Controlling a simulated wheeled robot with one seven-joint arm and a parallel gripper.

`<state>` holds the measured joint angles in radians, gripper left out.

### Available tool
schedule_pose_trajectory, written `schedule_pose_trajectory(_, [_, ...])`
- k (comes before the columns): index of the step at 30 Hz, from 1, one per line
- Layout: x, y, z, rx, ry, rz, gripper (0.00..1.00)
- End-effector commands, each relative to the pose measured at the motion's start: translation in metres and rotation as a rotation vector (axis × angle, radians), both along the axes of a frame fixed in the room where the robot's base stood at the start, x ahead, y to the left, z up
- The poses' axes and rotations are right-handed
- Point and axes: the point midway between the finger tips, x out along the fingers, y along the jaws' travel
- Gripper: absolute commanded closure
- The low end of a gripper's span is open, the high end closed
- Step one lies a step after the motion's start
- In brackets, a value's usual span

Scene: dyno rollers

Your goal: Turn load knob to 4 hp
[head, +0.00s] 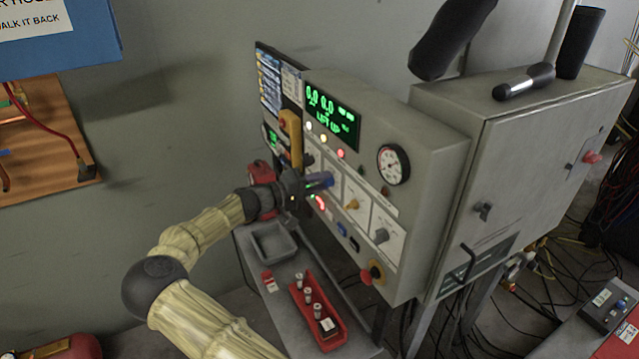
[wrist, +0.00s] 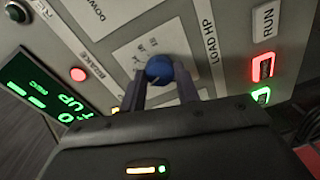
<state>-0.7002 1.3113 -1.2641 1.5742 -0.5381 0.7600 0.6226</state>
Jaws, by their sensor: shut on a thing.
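The load knob (wrist: 159,69) is blue and round, on a white plate marked LOAD HP in the wrist view. The two fingers of my gripper (wrist: 161,88) stand on either side of it and are shut on it. The knob's pointer and most of the scale marks are too small or covered to read. In the head view my gripper (head: 305,184) is at the left part of the grey control panel (head: 436,154). The blue knob end (head: 326,179) shows just beyond the fingers.
The display (head: 331,117) shows green digits and "LIFT UP". A red stop button (head: 371,274) sits low. A red tray (head: 318,311) is below.

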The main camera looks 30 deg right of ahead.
Motion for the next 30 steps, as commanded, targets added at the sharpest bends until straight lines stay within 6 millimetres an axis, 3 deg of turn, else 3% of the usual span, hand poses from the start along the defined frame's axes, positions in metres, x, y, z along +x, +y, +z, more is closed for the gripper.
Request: schedule_pose_trajectory(30, [0.0024, 0.0006, 0.0018, -0.033, 0.964, 0.005, 0.91])
